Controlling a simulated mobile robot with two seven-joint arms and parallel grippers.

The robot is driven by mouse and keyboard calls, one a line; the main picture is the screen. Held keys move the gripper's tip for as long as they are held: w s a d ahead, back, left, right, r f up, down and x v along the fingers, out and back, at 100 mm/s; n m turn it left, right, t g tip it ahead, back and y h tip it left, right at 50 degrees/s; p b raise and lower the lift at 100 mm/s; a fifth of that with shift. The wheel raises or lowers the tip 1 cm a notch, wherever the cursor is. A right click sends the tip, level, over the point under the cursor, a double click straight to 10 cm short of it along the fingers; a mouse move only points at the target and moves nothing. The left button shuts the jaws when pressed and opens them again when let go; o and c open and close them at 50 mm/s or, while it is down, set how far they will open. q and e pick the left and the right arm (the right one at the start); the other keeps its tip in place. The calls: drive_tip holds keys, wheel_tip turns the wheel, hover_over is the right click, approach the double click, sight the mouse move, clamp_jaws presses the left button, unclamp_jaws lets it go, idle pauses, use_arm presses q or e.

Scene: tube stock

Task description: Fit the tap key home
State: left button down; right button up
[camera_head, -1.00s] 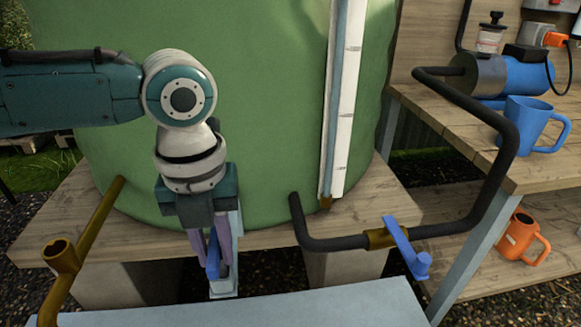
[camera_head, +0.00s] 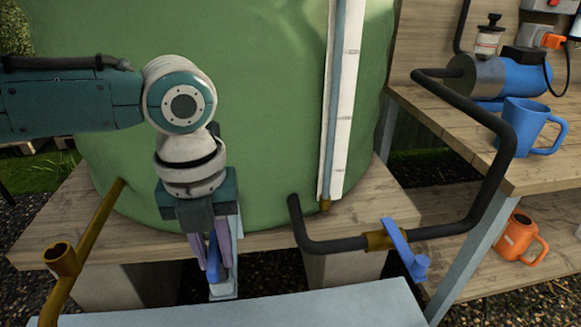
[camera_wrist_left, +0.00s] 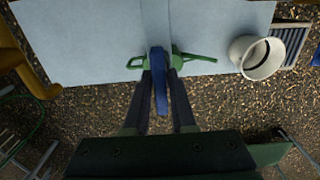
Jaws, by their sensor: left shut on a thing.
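My left gripper (camera_head: 213,268) is shut on a slim blue piece, which I take to be the tap key (camera_wrist_left: 159,90). It hangs in front of the green tank, just behind the pale blue bench edge. In the left wrist view the key stands between the two fingers (camera_wrist_left: 160,78), its far end over a green part with an arm on each side (camera_wrist_left: 137,62). I cannot tell whether they touch. A brass tap with an open round socket (camera_head: 62,258) is at the left of the head view. My right gripper is not in view.
The green tank (camera_head: 250,120) stands on a wooden platform (camera_head: 270,238). A dark pipe (camera_head: 345,244) with a brass valve and blue lever (camera_head: 405,250) crosses the right. A pale bench (camera_head: 260,305) is in front. A white pot (camera_wrist_left: 258,57) shows in the wrist view.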

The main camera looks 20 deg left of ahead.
use_arm(q)
drive_tip(key=shift+f+b, duration=0.45)
drive_tip(key=shift+f, duration=0.25)
idle(0.8)
idle(0.4)
drive_tip(key=c, duration=0.7)
unclamp_jaws()
drive_tip(key=shift+o, duration=0.2)
drive_tip(key=shift+r, duration=0.1)
wheel_tip(320, 180, up, 10)
drive_tip(key=p, duration=0.3)
